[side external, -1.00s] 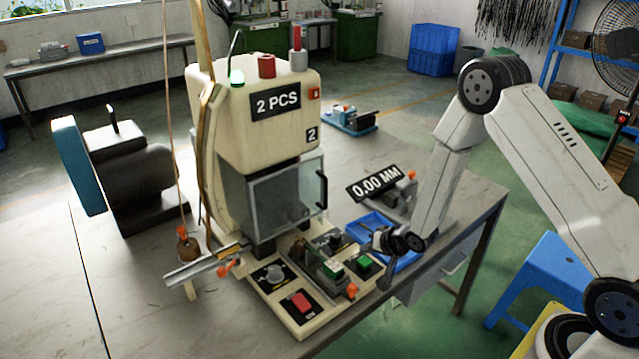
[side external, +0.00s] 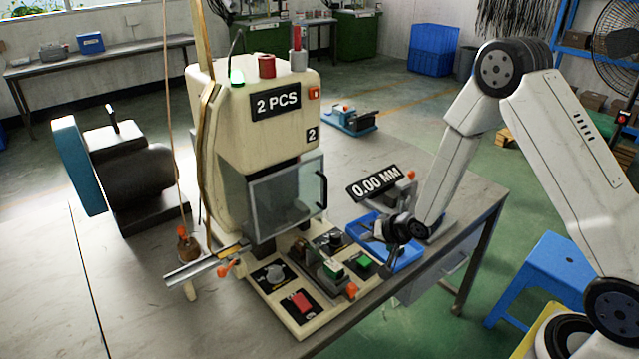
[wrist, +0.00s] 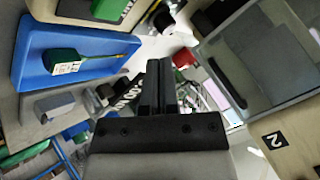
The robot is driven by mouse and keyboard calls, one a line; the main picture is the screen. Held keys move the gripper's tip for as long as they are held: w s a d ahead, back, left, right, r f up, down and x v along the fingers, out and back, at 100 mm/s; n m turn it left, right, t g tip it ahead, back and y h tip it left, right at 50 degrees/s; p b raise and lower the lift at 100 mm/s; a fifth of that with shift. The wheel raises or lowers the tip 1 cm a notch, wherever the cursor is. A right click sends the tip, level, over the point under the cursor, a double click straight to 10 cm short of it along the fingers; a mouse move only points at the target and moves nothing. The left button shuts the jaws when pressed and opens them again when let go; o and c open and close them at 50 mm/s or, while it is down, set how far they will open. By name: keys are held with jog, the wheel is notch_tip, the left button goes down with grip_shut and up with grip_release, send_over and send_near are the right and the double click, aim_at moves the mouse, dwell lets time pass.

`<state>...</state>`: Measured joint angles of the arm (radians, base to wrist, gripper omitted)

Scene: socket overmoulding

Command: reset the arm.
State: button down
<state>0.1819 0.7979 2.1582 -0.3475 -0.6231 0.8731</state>
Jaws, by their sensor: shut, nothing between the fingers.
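My gripper (side external: 366,229) is in the side external view, over the blue tray (side external: 403,263) and to the right of the cream machine (side external: 215,95). It points left toward the machine. In the wrist view its two dark fingers (wrist: 158,70) lie together, shut, with nothing between them. The blue tray also shows at the upper left of the wrist view (wrist: 30,60).
The machine's clear guard (side external: 285,205) stands left of my gripper. A 0.00 MM display (side external: 375,183) stands close behind it. The control base with its red button (side external: 301,302) and green button (side external: 364,263) lies in front. A blue stool (side external: 545,270) stands on the floor at right.

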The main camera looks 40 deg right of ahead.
jog(key=shift+s+r, duration=0.15)
jog(key=shift+r, duration=0.3)
jog(key=s+a+r+n+g, duration=0.2)
jog(key=s+r+n+g, duration=0.1)
jog(key=s+r, duration=0.3)
jog(key=s+a+r+n+g+h, duration=0.1)
jog(key=s+a+r+n+g, duration=0.2)
jog(key=s+r, duration=0.3)
jog(key=shift+s+n+g, duration=0.3)
jog(key=shift+s+n, duration=0.6)
jog(key=shift+s, duration=1.85)
